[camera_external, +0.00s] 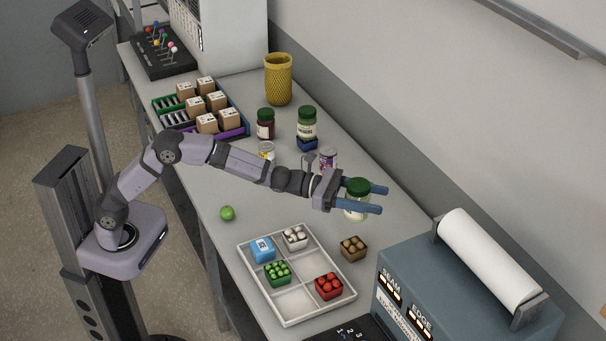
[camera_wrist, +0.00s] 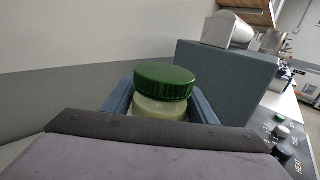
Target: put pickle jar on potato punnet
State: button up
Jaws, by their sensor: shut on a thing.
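The pickle jar (camera_external: 356,207), with a green lid and pale green contents, is upright between the blue fingers of my gripper (camera_external: 375,197). My gripper is shut on the jar, above the right side of the table. In the wrist view the jar's green lid (camera_wrist: 165,82) and pale body (camera_wrist: 160,108) show between the fingers; its lower part is hidden. The potato punnet (camera_external: 353,249), a small brown box of round brown potatoes, sits on the table below the held jar and a little nearer, just outside the white tray. It does not show in the wrist view.
A white divided tray (camera_external: 290,318) holds a blue box and punnets of white, green and red produce. A grey-blue machine with a paper roll (camera_external: 490,258) stands at right. Behind are another green-lidded jar (camera_external: 306,122), a dark-red jar (camera_external: 265,124) and cans. A green fruit (camera_external: 227,213) lies left.

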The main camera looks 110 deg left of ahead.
jog(key=p, duration=0.1)
send_over(367, 246)
notch_tip(367, 246, down, 6)
jog(key=shift+w, duration=0.15)
jog(key=shift+f, duration=0.1)
jog(key=shift+f+p, duration=0.4)
jog(key=shift+f, duration=1.35)
jog(key=shift+f, duration=0.15)
jog(key=o, duration=1.5)
jog(key=shift+f, duration=0.1)
jog(key=shift+c, duration=0.2)
jog(key=s+b, duration=0.3)
jog(key=s, duration=0.9)
